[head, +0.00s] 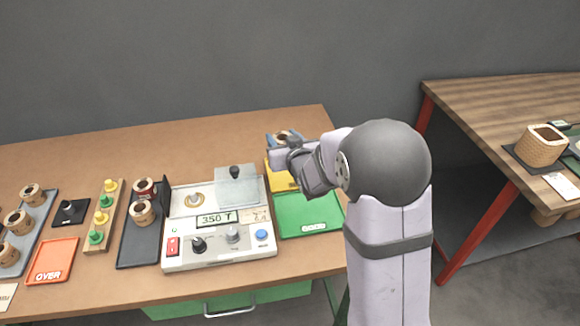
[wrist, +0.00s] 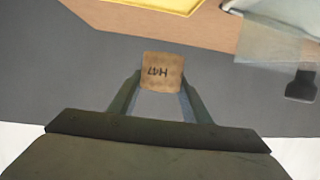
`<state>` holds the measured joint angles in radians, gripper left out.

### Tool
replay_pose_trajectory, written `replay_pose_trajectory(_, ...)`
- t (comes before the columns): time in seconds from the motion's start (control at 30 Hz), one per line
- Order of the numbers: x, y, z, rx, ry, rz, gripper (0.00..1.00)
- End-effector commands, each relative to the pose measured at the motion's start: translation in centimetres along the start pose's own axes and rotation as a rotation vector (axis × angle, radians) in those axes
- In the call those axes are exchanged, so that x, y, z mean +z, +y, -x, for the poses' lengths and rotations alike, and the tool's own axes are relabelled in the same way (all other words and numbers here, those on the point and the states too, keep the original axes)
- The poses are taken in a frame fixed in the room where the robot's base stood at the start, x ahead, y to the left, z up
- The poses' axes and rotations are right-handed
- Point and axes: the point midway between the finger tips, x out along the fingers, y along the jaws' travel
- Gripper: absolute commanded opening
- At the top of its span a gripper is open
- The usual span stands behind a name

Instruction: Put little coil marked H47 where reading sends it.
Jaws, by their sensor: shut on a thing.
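My gripper (head: 281,148) is shut on the little coil marked H47 (head: 284,134). In the wrist view the coil (wrist: 163,63) sits between the fingertips of my gripper (wrist: 160,88), its mark upside down. In the head view it is held above the yellow tray (head: 276,180), which my arm partly covers. The tester (head: 215,251) reads 350 with a unit I cannot surely make out. The orange tray (head: 54,257) is marked OVER. The green tray (head: 296,206) looks empty; its label is too small to read.
A dark tray (head: 138,249) holds two coils. A grey tray (head: 43,222) holds several more. A wooden strip (head: 98,237) carries yellow and green knobs. A clear block with a black knob (head: 236,188) stands on the tester. Another table (head: 470,105) stands at the right.

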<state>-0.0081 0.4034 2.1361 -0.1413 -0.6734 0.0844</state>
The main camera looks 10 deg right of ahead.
Motion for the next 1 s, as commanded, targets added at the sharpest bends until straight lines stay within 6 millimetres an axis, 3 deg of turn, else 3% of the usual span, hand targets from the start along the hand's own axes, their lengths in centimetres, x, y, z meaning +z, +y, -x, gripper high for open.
replay_pose_trajectory(0.23,3.6,0.0,-1.1,0.0,-0.004,0.0,0.15)
replay_pose_trajectory(0.57,4.7,0.0,-1.5,0.0,0.0,0.0,0.15)
replay_pose_trajectory(0.8,7.4,0.0,-2.3,0.001,-0.003,-0.001,0.15)
replay_pose_trajectory(1.0,8.3,0.0,-2.6,0.001,0.001,0.0,0.15)
